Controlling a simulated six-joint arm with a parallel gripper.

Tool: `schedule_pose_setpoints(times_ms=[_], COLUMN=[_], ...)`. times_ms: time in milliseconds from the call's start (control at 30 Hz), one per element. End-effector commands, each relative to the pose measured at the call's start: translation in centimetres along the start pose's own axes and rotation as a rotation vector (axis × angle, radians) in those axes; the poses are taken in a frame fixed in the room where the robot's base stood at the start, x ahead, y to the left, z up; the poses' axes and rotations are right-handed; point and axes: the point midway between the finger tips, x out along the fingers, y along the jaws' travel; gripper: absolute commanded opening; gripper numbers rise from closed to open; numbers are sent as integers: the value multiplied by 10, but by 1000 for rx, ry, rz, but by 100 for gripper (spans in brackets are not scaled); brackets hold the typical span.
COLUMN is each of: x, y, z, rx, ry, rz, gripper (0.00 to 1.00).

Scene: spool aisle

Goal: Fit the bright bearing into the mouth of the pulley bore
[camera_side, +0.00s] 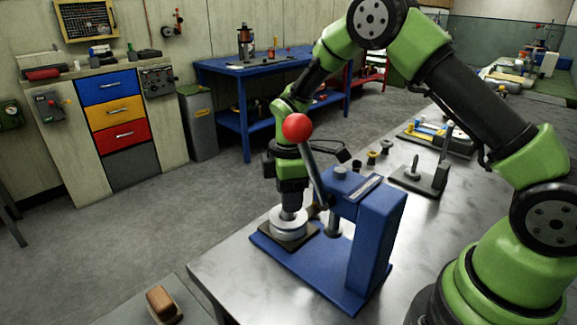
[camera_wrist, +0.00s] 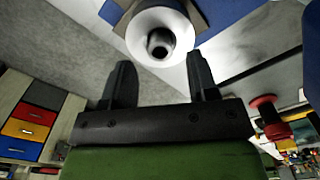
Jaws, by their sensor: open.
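The pale pulley (camera_side: 288,229) lies flat on a dark plate (camera_side: 308,240) at the front of the blue press base. In the wrist view the pulley (camera_wrist: 137,36) shows as a white disc at the top. A bright grey ring-like part (camera_wrist: 161,33) with a dark hole stands at its middle, which appears to be the bearing at the bore; I cannot tell how deep it sits. My gripper (camera_wrist: 159,62) is open, its two black fingers apart on either side of that part in view. In the side view my gripper (camera_side: 290,204) is directly above the pulley, partly hiding it.
The blue press (camera_side: 372,235) stands close at the right of my gripper, its red-knobbed lever (camera_side: 297,127) rising beside my wrist. Small dark cups (camera_side: 372,158) and a fixture with a post (camera_side: 413,170) stand farther back on the metal bench (camera_side: 225,270). The bench's left front is clear.

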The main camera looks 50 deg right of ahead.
Motion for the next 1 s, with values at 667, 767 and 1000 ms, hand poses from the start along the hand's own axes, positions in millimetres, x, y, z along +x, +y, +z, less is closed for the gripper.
schedule_pose_setpoints(times_ms=[667, 767, 1000], x=[-94, -109, -184], y=[-1, -6, -56], z=[0, 2, 25], rx=[7, 61, 431], ry=[3, 27, 196], rz=[3, 22, 104], gripper=[54, 54, 54])
